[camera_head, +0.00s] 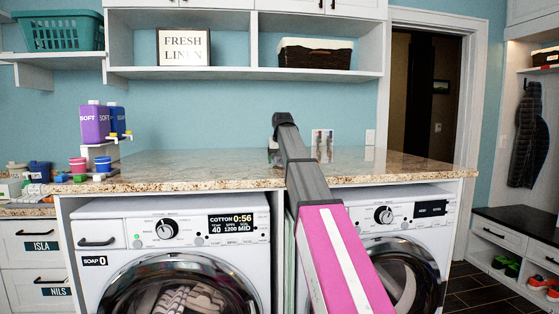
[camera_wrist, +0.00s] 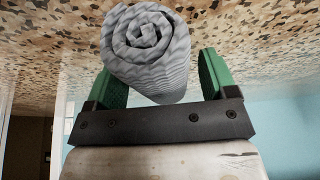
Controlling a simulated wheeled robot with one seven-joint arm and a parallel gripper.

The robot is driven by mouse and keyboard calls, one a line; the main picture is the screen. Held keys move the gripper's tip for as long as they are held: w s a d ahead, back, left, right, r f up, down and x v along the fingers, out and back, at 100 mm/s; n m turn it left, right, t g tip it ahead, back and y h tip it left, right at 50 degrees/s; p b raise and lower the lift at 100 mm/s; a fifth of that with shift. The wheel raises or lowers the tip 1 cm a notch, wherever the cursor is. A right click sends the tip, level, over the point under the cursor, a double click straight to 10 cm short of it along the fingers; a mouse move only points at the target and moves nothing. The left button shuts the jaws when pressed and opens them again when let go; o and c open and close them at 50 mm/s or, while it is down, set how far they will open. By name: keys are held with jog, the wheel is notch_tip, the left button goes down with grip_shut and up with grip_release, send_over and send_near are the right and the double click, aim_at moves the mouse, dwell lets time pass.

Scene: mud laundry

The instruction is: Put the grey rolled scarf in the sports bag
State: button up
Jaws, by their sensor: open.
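The grey rolled scarf (camera_wrist: 146,42) shows its spiral end in the wrist view, on the speckled stone countertop (camera_wrist: 255,40). My gripper (camera_wrist: 158,70) is open, with one green finger on each side of the scarf. The roll lies between the fingers; I cannot tell whether either finger touches it. In the head view my arm reaches over the countertop (camera_head: 215,168) and hides most of the gripper and the scarf. The sports bag is not seen in either view.
Two washing machines (camera_head: 165,213) stand under the countertop. Purple and blue bottles (camera_head: 94,123) and small colourful items are at its left end. A shelf (camera_head: 230,73) with a sign and a basket hangs above. At right are a doorway (camera_head: 418,95) and a dark-topped bench (camera_head: 515,229).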

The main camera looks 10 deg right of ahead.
jog(key=v, duration=1.1)
jog(key=shift+r, duration=0.2)
jog(key=shift+o, duration=0.5)
jog(key=shift+s+r, duration=0.2)
jog(key=shift+r, duration=0.1)
jog(key=shift+s+d+f, duration=0.2)
jog(key=shift+f, duration=0.65)
jog(key=x, duration=0.5)
jog(key=shift+a+x, duration=0.2)
jog(key=shift+x, duration=2.6)
jog(key=shift+s, duration=0.1)
jog(key=c, duration=1.1)
